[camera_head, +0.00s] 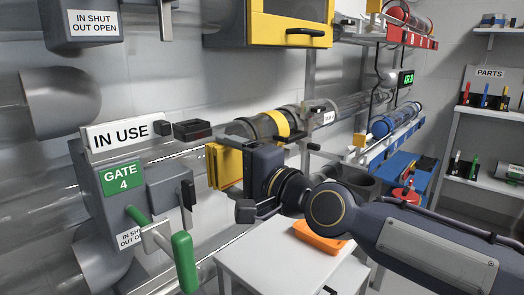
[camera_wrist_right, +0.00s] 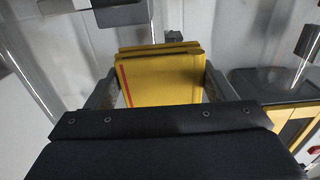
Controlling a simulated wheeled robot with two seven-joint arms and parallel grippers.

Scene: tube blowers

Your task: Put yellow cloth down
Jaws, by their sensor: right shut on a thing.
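The yellow cloth (camera_head: 227,167) is a folded stack with a red stripe near one edge. My right gripper (camera_head: 215,165) is shut on it and holds it in the air, left of and above the white table. In the right wrist view the cloth (camera_wrist_right: 160,78) sits between the two fingers of the right gripper (camera_wrist_right: 160,88). My left gripper is not in the head view.
The grey Gate 4 box (camera_head: 115,195) with a green handle (camera_head: 184,262) stands at left, near the held cloth. Clear tubes run along the wall behind. A blue cart (camera_head: 402,170) and a parts shelf (camera_head: 490,115) are at right. The table's front left part is clear.

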